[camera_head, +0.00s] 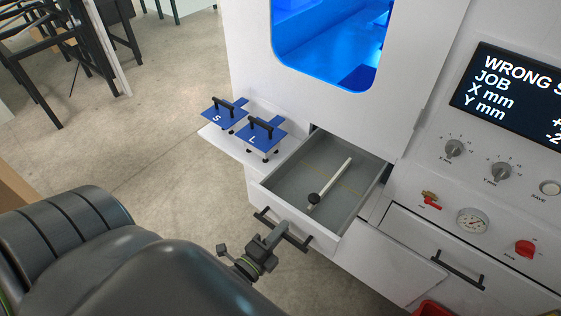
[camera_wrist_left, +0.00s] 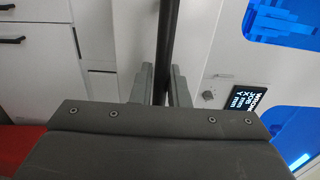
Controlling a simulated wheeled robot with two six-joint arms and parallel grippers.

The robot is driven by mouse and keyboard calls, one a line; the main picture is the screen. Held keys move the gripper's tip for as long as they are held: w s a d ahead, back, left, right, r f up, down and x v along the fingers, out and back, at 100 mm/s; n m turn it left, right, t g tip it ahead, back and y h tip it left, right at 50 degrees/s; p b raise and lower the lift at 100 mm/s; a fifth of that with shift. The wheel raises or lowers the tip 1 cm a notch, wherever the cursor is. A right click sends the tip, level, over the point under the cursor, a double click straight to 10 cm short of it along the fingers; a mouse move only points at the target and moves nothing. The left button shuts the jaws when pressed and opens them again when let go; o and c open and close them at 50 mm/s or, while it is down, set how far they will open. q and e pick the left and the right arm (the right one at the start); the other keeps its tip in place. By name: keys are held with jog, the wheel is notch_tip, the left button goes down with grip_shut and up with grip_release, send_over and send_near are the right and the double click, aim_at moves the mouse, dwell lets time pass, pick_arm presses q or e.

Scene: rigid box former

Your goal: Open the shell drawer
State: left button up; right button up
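A white drawer (camera_head: 270,196) with a grey inside stands pulled out from the machine front, below the blue-lit window. No label shows on it. A light bar with a black knob (camera_head: 313,198) lies across its floor. Its black handle (camera_head: 296,240) is on the front panel. My left gripper (camera_head: 272,241) is at this handle. In the left wrist view, the dark handle bar (camera_wrist_left: 168,40) runs between the two fingers of my left gripper (camera_wrist_left: 160,82), which look closed around it. My right gripper is not in view.
Blue plates marked S (camera_head: 218,117) and L (camera_head: 256,139) sit on a white side shelf (camera_head: 215,138) left of the drawer. A closed drawer with a black handle (camera_head: 458,269) is at right, under a gauge (camera_head: 472,221) and knobs. Open floor lies to the left.

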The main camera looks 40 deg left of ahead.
pick_arm(q)
jog(key=shift+o, duration=1.4)
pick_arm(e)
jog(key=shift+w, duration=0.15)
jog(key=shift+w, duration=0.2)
